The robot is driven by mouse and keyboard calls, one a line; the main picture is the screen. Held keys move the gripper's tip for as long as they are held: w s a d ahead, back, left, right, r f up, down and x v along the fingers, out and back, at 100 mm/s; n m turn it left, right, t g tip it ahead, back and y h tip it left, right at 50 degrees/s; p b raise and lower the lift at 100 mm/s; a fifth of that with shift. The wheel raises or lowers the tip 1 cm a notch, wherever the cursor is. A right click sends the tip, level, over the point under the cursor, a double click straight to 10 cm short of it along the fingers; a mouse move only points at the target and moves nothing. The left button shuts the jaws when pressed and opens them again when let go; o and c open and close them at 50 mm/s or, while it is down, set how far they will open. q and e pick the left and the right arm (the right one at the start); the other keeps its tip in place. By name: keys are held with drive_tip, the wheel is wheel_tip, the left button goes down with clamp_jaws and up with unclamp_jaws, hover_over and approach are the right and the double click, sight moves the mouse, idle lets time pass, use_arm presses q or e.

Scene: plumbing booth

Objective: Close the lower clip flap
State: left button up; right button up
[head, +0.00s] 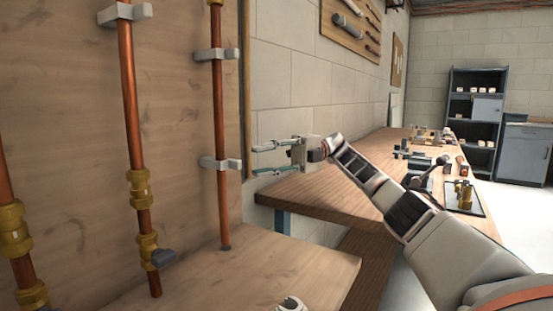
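The lower clip (220,163) is a pale grey bracket low on the right copper pipe (220,110), against the wooden panel. A light block sticks out at its right end; I cannot tell from here how far its flap is open. My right gripper (262,160) is to the right of the clip, a little apart from it in the picture. Its two fingers point left, spread apart with nothing between them.
Another clip (216,54) sits higher on the same pipe, and one (125,13) on the pipe to its left. Brass fittings (140,189) stand on the left pipes. A wooden ledge (240,275) lies below. A workbench (330,190) with tools runs behind my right arm.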

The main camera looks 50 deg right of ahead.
drive_tip(key=shift+v, duration=2.1)
drive_tip(key=shift+r, duration=0.1)
